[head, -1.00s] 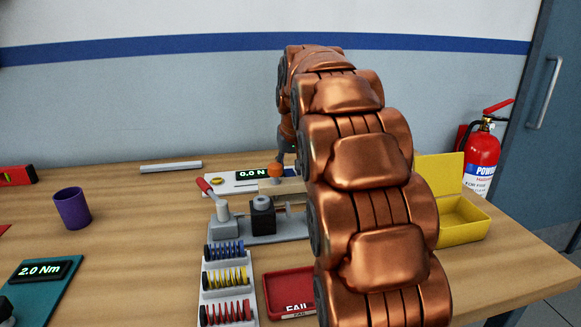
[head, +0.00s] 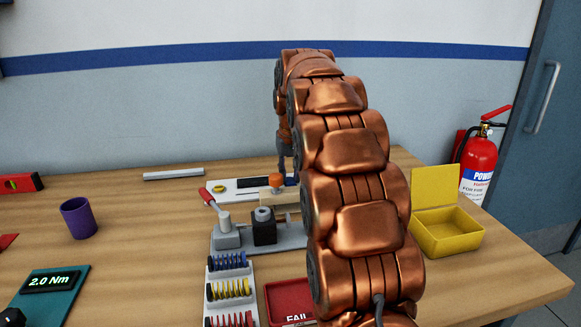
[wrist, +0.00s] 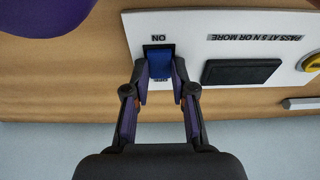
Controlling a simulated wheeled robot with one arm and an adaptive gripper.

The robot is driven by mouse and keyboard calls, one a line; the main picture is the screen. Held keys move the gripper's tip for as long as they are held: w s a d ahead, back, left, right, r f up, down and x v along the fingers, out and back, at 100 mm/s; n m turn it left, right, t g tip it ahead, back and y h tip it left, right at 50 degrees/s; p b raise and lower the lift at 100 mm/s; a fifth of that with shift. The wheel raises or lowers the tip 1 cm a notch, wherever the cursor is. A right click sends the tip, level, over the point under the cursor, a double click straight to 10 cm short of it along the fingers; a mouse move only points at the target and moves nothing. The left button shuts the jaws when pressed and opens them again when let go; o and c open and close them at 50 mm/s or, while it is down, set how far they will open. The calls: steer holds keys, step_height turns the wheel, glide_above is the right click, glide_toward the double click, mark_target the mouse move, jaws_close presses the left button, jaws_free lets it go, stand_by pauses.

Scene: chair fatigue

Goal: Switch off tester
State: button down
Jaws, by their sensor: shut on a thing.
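The tester is a white panel (head: 250,195) at the back of the bench, with a dark, blank display (head: 233,183). In the wrist view the panel (wrist: 205,45) appears upside down, with its black display (wrist: 240,72) showing nothing. A blue switch (wrist: 161,66) sits in a dark frame beside an "ON" label; a second label at its other end is mostly covered. My gripper (wrist: 160,84) has its two fingertips closed on either side of the switch.
A grey fixture (head: 280,238) with a red-handled lever stands in front of the tester. A spring rack (head: 218,272), a red FAIL tray (head: 290,300) and a yellow box (head: 447,232) lie nearer. A purple cup (head: 78,217) stands left.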

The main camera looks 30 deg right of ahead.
mark_target(291, 182)
steer(key=shift+w+g+p, duration=0.1)
steer(key=shift+g+p, duration=0.3)
steer(key=shift+p, duration=0.15)
steer(key=c, duration=1)
jaws_free()
steer(key=shift+o, duration=0.2)
steer(key=shift+r, duration=0.1)
steer(key=shift+s+a+r, duration=0.1)
steer(key=shift+s+r, duration=0.1)
steer(key=shift+r, duration=1.6)
steer(key=shift+s+r, duration=0.2)
steer(key=shift+r, duration=1.6)
